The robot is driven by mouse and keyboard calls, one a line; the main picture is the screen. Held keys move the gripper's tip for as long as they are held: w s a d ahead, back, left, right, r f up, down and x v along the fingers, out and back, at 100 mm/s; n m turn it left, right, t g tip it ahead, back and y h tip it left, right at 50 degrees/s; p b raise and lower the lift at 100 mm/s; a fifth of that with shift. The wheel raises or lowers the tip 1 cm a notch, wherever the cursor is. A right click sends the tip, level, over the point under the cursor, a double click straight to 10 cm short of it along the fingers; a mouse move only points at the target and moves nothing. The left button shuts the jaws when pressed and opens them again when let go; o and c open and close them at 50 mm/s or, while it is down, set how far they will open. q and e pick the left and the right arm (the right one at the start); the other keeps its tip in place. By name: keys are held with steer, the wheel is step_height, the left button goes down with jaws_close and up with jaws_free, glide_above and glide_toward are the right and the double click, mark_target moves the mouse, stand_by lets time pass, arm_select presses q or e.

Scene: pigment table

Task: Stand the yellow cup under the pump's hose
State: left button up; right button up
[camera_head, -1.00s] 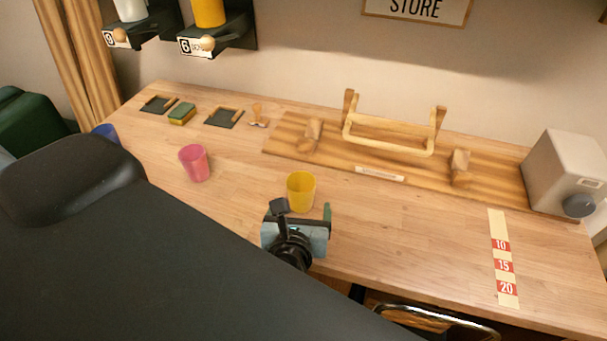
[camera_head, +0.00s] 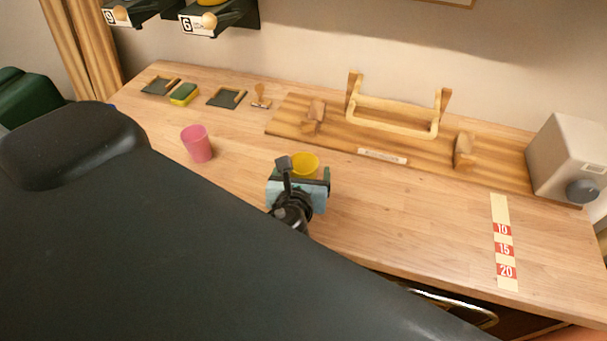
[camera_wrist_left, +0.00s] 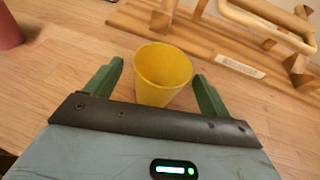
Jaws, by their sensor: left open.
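The yellow cup (camera_head: 305,162) stands upright on the wooden table, near the middle. My left gripper (camera_head: 300,178) is in front of it and hides its lower part in the head view. In the left wrist view the open green fingers (camera_wrist_left: 158,78) are on either side of the yellow cup (camera_wrist_left: 163,88); a gap shows at each side, and the cup is not gripped. I make out no pump or hose in these views. My right gripper is not in view.
A pink cup (camera_head: 197,143) stands to the left. A wooden board with a handled frame (camera_head: 392,128) lies behind the yellow cup. A grey box with a knob (camera_head: 568,158) stands at the right, near a numbered strip (camera_head: 503,240). The table between cup and strip is clear.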

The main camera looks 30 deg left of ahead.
arm_select(q)
steer(key=shift+x, duration=1.1)
steer(key=c, duration=1.1)
steer(key=shift+r, duration=0.1)
